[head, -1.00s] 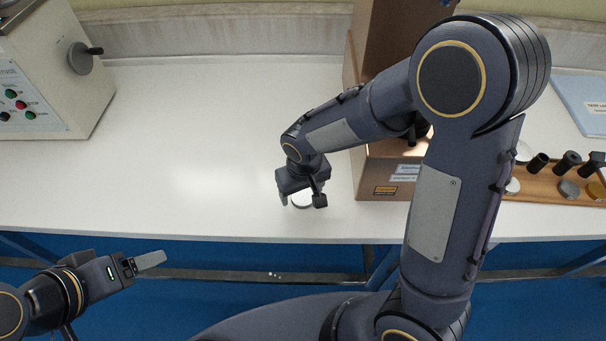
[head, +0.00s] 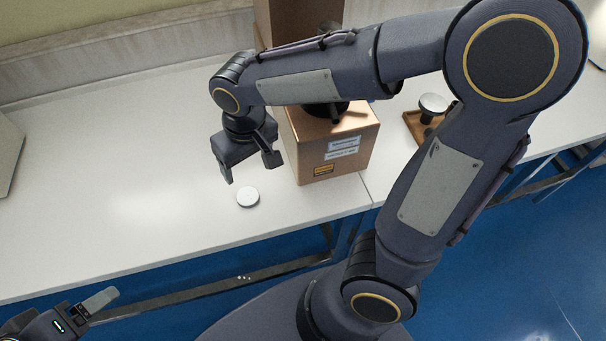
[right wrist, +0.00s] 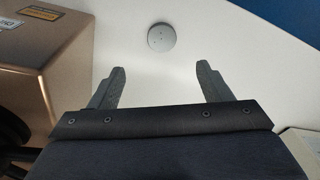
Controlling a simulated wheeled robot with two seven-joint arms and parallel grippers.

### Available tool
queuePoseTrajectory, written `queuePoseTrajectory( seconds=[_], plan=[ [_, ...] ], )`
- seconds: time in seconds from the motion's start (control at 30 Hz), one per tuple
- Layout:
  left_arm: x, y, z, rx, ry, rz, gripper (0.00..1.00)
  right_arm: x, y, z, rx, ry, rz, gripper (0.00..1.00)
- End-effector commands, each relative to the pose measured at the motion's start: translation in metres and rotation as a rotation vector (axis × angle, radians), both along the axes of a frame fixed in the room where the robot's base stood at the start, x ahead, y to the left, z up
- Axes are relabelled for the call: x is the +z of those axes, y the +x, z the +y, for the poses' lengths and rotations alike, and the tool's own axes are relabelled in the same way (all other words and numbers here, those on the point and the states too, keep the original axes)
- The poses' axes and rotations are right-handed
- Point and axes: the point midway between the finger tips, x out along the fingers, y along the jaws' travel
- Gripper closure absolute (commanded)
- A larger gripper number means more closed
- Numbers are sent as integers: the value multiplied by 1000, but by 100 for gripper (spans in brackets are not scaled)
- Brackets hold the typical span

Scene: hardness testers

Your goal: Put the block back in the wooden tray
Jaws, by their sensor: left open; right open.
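The block is a round, pale metal disc (head: 248,197) lying flat on the white table near its front edge, left of a copper-brown box. It also shows in the right wrist view (right wrist: 162,37), beyond the fingertips. My right gripper (head: 250,170) is open and empty, just behind and above the disc and apart from it. In the right wrist view the two fingers (right wrist: 161,68) are spread with nothing between them. A corner of the wooden tray (head: 411,122) shows at the right; my right arm hides the rest. My left gripper (head: 100,300) is open, low at the left.
The copper-brown box (head: 335,155), a tester's base, stands right of the disc, close to my right gripper. A dark pedestal with a pale round top (head: 433,104) stands at the tray. The white table (head: 110,190) is clear to the left.

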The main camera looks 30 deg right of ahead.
Motion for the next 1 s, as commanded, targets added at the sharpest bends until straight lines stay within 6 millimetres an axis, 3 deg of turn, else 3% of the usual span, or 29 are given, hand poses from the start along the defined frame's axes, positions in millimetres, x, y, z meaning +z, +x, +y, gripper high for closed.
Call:
queuePoseTrajectory(
  seconds=[0.2, 0.4, 0.5, 0.9, 1.0],
  plan=[
    [0, 0, 0, 0, 0, 0, 25, 29, -61, -55, -131, 220, -90, 28],
    [0, 0, 0, 0, 0, 0, 25, 36, -114, -75, -221, 328, -231, 28],
    [0, 0, 0, 0, 0, 0, 25, 35, -128, -77, -249, 344, -285, 28],
    [0, 0, 0, 0, 0, 0, 25, 33, -138, -76, -265, 351, -325, 28],
    [9, 0, 0, 0, 0, 0, 25, 43, -138, -76, -265, 351, -325, 27]
  ],
)
